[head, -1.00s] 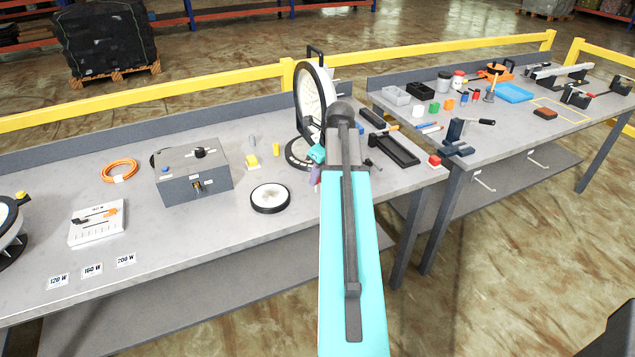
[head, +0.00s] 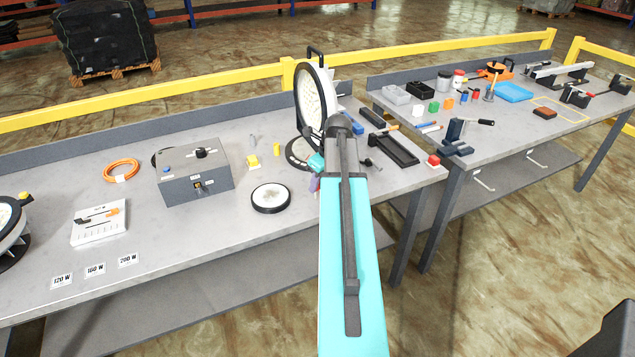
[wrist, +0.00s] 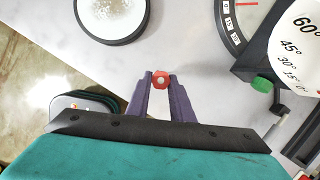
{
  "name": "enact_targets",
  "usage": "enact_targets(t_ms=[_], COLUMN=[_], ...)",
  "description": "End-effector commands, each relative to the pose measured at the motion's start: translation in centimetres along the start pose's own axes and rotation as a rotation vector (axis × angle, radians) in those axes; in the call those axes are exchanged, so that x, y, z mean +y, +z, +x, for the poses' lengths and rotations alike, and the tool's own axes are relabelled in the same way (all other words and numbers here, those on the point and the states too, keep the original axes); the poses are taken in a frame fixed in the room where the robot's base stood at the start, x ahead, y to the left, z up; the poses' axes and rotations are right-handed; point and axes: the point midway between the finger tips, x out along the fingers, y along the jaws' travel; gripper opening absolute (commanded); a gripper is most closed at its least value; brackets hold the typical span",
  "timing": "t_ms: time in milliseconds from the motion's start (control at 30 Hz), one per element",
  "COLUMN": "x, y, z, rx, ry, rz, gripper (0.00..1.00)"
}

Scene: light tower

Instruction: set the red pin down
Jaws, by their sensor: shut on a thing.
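The red pin (wrist: 161,79) is held between the tips of my gripper's purple fingers (wrist: 161,84) in the wrist view. I see its red hexagonal end with a pale centre, over the grey tabletop. Whether the pin touches the table, I cannot tell. In the head view my gripper (head: 315,184) shows only in part beside my arm, near the tilted round dial stand. The pin is hidden there.
A round white disc (head: 271,197) lies left of my gripper and also shows in the wrist view (wrist: 112,14). The dial stand (head: 312,100) rises behind. A grey box (head: 195,175) stands further left. Bare tabletop (head: 215,240) lies in front of the disc.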

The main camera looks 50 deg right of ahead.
Motion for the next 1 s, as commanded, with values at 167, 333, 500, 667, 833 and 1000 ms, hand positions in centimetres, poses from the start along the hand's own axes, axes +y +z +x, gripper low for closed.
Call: enact_targets(t_ms=[167, 333, 500, 667, 833, 1000], x=[-0.02, -0.02, -0.03, -0.03, -0.04, -0.05], y=[-0.01, -0.08, -0.11, -0.12, -0.11, -0.04], z=[0.02, 0.2, 0.29, 0.29, 0.24, -0.19], rx=[0.0, 0.0, 0.0, 0.0, 0.0, 0.0], ry=[0.0, 0.0, 0.0, 0.0, 0.0, 0.0], rz=[0.0, 0.0, 0.0, 0.0, 0.0, 0.0], gripper=[0.0, 0.0, 0.37, 0.39, 0.39, 0.39])
